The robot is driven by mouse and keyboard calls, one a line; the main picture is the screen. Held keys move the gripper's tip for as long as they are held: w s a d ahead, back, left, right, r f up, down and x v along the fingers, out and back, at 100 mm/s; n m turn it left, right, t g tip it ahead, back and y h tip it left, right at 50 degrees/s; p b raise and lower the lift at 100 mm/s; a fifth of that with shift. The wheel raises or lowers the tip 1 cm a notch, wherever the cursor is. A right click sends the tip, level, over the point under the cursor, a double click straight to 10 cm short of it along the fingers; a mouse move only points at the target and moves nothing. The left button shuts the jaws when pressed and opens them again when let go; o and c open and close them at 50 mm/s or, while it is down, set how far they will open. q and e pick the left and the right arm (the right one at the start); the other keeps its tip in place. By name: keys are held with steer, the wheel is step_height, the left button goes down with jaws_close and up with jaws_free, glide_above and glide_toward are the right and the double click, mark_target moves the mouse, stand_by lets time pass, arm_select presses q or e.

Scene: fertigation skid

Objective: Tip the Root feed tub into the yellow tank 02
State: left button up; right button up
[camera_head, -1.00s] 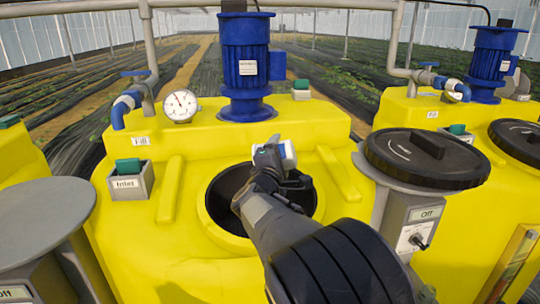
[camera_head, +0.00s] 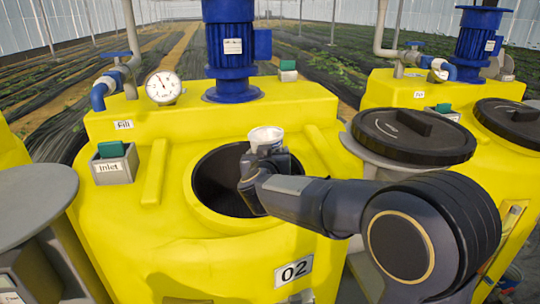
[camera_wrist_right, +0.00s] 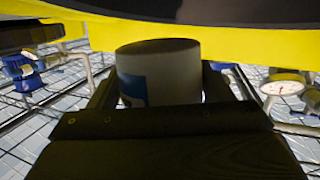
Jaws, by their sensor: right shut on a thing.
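The yellow tank 02 (camera_head: 130,225) fills the middle of the head view, with a "02" plate on its front and its round dark opening (camera_head: 215,185) uncovered. My right gripper (camera_head: 265,158) is over the right part of that opening. It is shut on a small white tub (camera_head: 266,136), taken to be the Root feed tub, held above the tank. A pale round end of the tub faces up; I cannot tell whether this is its mouth or base. The right wrist view shows the tub (camera_wrist_right: 165,75) between the fingers, with a blue label patch. My left gripper is out of view.
A blue motor (camera_head: 232,50) and a gauge (camera_head: 164,87) stand behind the opening. A black lid (camera_head: 413,135) rests on a grey stand to the right. A grey round top (camera_head: 30,200) is at left. An "Inlet" box (camera_head: 115,163) sits on the tank.

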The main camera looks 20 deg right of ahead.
mark_target(269, 132)
step_height(269, 132, up, 3)
steer(key=p, duration=0.2)
steer(key=shift+p, duration=0.35)
steer(key=shift+r+b, duration=0.2)
steer(key=shift+b, duration=0.15)
steer(key=shift+r, duration=0.75)
